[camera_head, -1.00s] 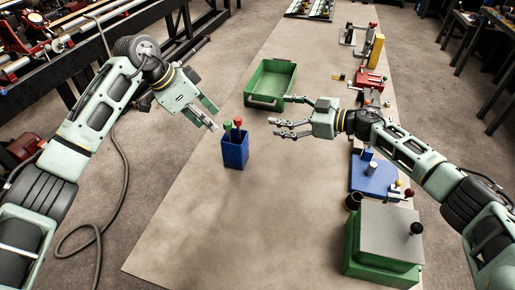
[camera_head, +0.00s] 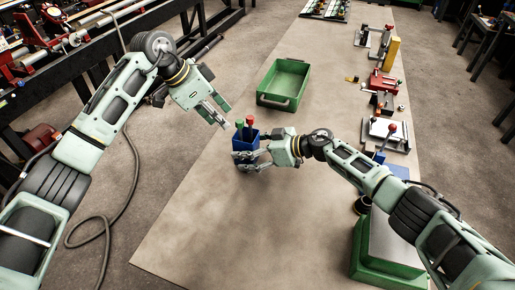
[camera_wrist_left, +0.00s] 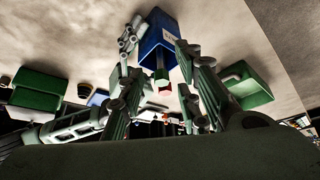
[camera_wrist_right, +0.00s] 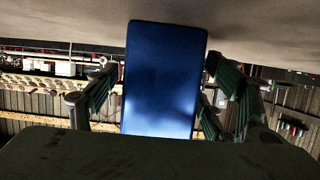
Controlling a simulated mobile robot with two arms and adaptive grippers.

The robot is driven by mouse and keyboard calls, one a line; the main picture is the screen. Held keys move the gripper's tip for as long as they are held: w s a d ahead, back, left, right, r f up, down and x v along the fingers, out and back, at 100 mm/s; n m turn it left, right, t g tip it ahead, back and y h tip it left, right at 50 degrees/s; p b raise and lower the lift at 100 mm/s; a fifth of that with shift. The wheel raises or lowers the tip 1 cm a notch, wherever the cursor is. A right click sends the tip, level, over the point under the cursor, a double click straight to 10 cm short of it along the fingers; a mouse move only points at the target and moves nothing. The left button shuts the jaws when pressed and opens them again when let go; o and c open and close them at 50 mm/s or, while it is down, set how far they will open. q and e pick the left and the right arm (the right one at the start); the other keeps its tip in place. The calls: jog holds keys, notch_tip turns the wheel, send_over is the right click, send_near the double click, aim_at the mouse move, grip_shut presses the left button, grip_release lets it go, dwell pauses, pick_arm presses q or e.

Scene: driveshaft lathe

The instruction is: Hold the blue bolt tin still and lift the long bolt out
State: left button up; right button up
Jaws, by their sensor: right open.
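The blue bolt tin (camera_head: 243,145) stands upright on the bench. A green-headed bolt (camera_head: 239,124) and a red-headed bolt (camera_head: 250,119) stick up out of it; I cannot tell which is longer. My right gripper (camera_head: 247,160) is low at the tin, fingers open on either side of it. The right wrist view shows the tin's blue wall (camera_wrist_right: 165,75) between the fingers, with gaps visible. My left gripper (camera_head: 221,114) is open and empty, just above and left of the tin. In the left wrist view, both bolt heads (camera_wrist_left: 163,88) show between its fingers.
An empty green tray (camera_head: 285,80) lies beyond the tin. Fixtures, including a red one (camera_head: 383,82) and a yellow block (camera_head: 391,52), line the bench's right side. A green box (camera_head: 365,250) stands near right, partly behind my right arm. The near bench (camera_head: 235,220) is clear.

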jog(key=shift+w+a+f, duration=0.1)
jog(key=shift+a, duration=0.15)
jog(key=shift+c, duration=0.5)
jog(key=c, duration=1.2)
jog(key=shift+f, duration=0.2)
